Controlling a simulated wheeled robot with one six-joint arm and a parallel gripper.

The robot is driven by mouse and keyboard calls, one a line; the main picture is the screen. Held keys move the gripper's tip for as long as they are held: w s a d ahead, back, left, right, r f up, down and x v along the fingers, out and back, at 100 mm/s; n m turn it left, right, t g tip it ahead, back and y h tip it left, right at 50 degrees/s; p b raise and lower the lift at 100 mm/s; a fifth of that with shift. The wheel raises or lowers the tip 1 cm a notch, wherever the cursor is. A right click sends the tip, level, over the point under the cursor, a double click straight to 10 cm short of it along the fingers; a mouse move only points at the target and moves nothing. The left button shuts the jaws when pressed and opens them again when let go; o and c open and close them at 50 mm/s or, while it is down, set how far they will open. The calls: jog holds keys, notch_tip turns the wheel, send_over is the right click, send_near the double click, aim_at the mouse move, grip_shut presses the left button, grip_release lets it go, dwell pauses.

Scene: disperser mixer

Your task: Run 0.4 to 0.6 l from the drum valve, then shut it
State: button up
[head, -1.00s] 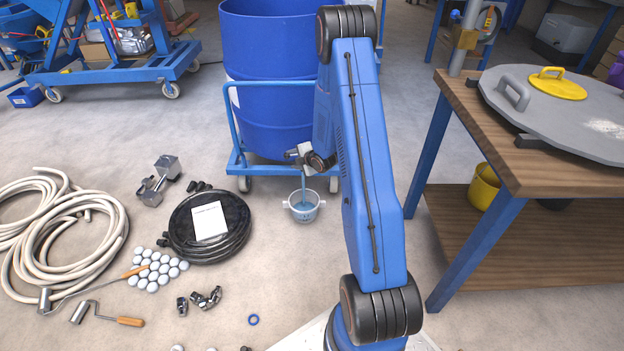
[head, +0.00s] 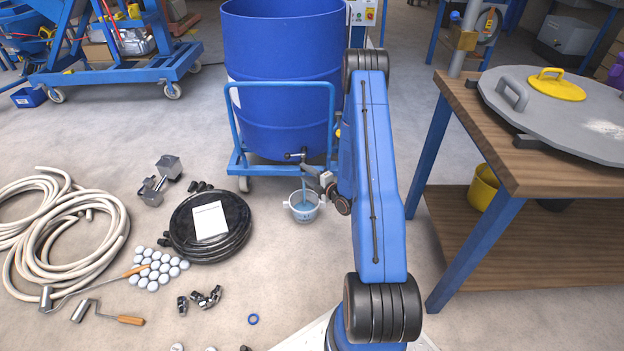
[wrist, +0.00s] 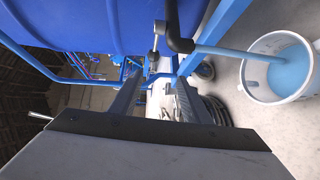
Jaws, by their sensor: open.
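The blue drum (head: 282,80) stands on a blue wheeled cart. Its dark valve (head: 296,155) sticks out low at the front and also shows in the wrist view (wrist: 178,38). A blue stream (wrist: 228,52) runs from the spout into the white bucket (head: 303,207) on the floor. Blue liquid covers the bucket's bottom in the wrist view (wrist: 287,70); I cannot read its volume. My gripper (head: 325,179) is open and empty, just right of the valve and apart from it. In the wrist view its fingers (wrist: 155,95) point toward the valve area, with nothing between them.
The cart's frame (head: 240,165) is close to the valve. A wooden bench (head: 468,110) with a grey lid stands at the right. A coiled black hose (head: 180,235) and a pale hose (head: 105,250) lie on the floor at the left. Floor around the bucket is fairly clear.

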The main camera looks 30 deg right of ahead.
jog(key=shift+s+d+f+t+h, duration=0.1)
jog(key=shift+s+d+t+h, duration=0.1)
jog(key=shift+s+t, duration=0.4)
jog(key=shift+s+d+f+t+h, duration=0.1)
jog(key=shift+s+d+t, duration=0.1)
jog(key=shift+s, duration=0.7)
